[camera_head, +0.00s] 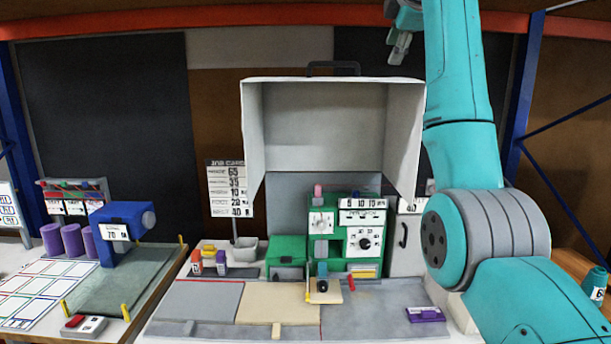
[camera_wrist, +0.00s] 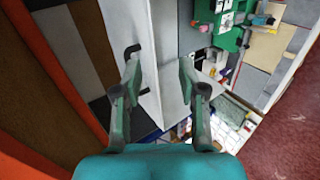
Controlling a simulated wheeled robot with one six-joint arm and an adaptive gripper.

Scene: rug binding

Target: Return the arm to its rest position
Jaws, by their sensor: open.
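My gripper (camera_wrist: 159,90) is open and empty in the wrist view, with its two fingers spread apart. In the head view part of my gripper (camera_head: 398,45) shows at the top, left of my teal arm. It is raised above the open grey hood (camera_head: 335,130) and touches nothing that I can see. My teal arm stands upright on the right of the head view and hides part of the bench's right side.
A green machine (camera_head: 345,240) stands under the hood, on the bench. A blue machine (camera_head: 122,225) stands on the left table, beside purple rolls (camera_head: 72,239). The hood's black handle (camera_head: 333,68) sticks up close to my gripper. An orange beam (camera_head: 250,15) crosses the top.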

